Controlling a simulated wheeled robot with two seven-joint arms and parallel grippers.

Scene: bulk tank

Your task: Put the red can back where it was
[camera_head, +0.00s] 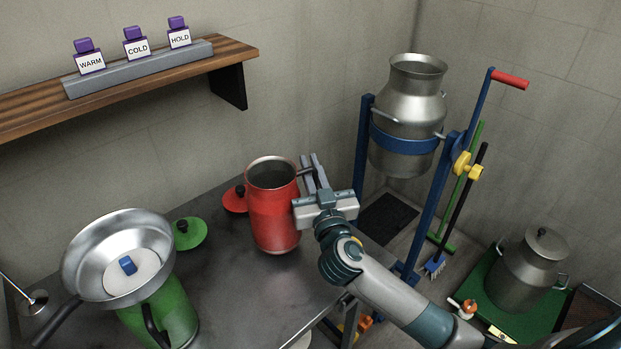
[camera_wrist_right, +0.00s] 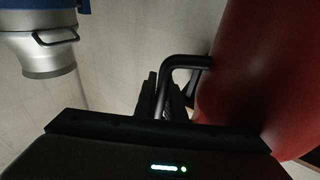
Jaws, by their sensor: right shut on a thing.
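The red can (camera_head: 272,215) is upright and open-topped at the middle of the metal table, near its back right edge. Whether its base touches the table is hard to tell. My right gripper (camera_head: 312,175) is at the can's right side, shut on its dark handle. In the right wrist view the can (camera_wrist_right: 260,75) fills the right side, and the black handle (camera_wrist_right: 185,63) runs down between the fingers (camera_wrist_right: 160,100). A red lid (camera_head: 234,200) lies on the table just left of the can. My left gripper is not in view.
A green can (camera_head: 170,315) with a steel strainer (camera_head: 120,255) on top stands at left. A green lid (camera_head: 190,233) lies behind it. A steel churn (camera_head: 405,120) hangs in a blue stand at right. A lidded churn (camera_head: 525,270) stands on a green platform. A shelf (camera_head: 220,58) is above.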

